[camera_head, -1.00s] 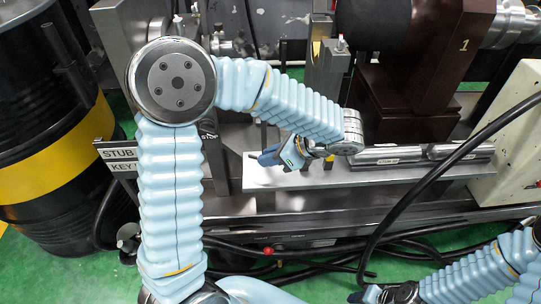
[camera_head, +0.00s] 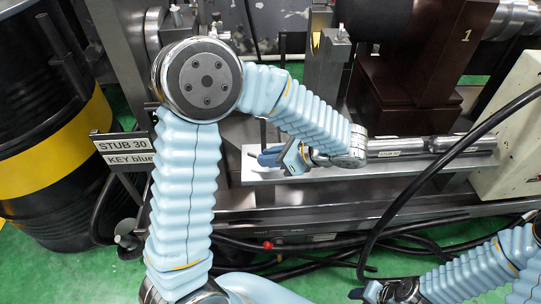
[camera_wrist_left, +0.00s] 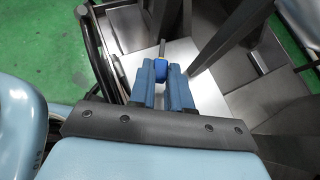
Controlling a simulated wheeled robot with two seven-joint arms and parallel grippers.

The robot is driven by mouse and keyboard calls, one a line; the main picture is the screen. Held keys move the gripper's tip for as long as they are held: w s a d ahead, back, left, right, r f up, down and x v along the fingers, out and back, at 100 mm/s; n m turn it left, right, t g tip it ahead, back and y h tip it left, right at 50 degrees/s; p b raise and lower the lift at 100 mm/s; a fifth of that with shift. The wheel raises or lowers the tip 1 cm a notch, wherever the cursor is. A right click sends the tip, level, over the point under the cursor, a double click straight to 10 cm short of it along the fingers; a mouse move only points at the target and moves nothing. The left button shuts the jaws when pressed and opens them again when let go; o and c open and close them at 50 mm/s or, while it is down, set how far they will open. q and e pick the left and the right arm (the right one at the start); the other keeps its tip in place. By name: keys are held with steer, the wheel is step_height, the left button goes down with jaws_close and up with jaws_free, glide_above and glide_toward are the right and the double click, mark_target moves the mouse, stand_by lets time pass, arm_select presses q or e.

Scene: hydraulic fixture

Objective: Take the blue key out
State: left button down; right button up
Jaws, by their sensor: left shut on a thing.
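My left gripper (camera_head: 270,157) is over the left part of the metal shelf (camera_head: 235,172). In the left wrist view its two blue fingers (camera_wrist_left: 164,80) are shut on the blue key (camera_wrist_left: 162,68). The key's blue part sits between the fingertips, and a thin grey shaft (camera_wrist_left: 162,48) sticks out past them. In the head view the key cannot be told apart from the blue fingers. A sign (camera_head: 124,150) at the left reads "STUB 30" and "KEY blue". My right gripper (camera_head: 372,293) is low at the right, dark and small; its jaws are unclear.
Metal bars (camera_head: 400,146) lie on the shelf's right part. A grey upright block (camera_head: 327,75) and a brown stand (camera_head: 445,65) rise behind. A black hose (camera_head: 425,178) arcs across the right front. A black and yellow drum (camera_head: 50,140) stands at the left.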

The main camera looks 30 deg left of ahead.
arm_select(q)
steer(key=shift+f, duration=0.1)
steer(key=shift+f+b, duration=0.55)
steer(key=shift+f, duration=0.35)
steer(key=c, duration=1)
jaws_free()
steer(key=v, duration=1.4)
steer(key=shift+p, duration=0.4)
